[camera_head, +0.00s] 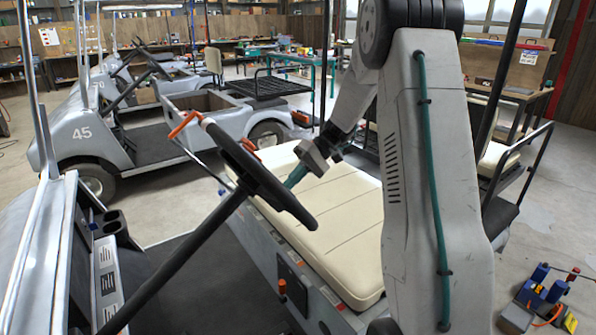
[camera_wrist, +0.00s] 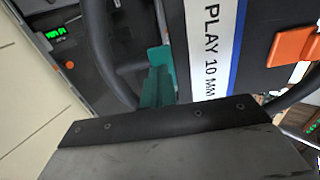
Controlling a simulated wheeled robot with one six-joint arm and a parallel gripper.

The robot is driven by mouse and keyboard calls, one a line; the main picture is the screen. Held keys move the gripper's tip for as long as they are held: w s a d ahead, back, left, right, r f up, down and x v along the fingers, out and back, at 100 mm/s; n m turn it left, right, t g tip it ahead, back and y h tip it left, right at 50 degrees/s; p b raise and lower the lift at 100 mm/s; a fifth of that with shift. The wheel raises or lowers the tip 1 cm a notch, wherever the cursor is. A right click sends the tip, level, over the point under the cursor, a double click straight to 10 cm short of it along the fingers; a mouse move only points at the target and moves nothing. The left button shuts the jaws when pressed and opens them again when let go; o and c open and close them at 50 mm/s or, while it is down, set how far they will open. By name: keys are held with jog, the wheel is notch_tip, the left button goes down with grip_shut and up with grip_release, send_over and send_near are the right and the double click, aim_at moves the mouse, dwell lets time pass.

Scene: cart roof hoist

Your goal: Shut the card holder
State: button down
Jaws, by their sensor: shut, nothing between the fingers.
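A dark panel (camera_wrist: 262,52), which seems to be the card holder, fills the upper right of the wrist view. It bears a white strip with a blue edge reading "PLAY 10 MM" (camera_wrist: 211,50) and an orange piece (camera_wrist: 293,47) at its right. The panel is mounted at the steering wheel (camera_head: 255,180), seen nearly edge-on in the head view with orange parts (camera_head: 185,125) at its upper end. My gripper (camera_wrist: 158,75) has teal fingers, shut and empty, just left of the strip. In the head view my gripper (camera_head: 297,176) is right of the wheel. Contact cannot be told.
The steering column (camera_head: 165,275) runs down to the lower left. The cream cart seat (camera_head: 335,215) lies below and right of my gripper. A dash panel with a green display (camera_wrist: 56,32) shows in the wrist view. Another cart, number 45 (camera_head: 82,132), stands behind.

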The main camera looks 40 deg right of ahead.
jog(key=shift+a+f+y, duration=0.35)
jog(key=shift+y, duration=0.05)
jog(key=shift+a, duration=0.1)
jog(key=v, duration=1.4)
jog(key=shift+r, duration=0.25)
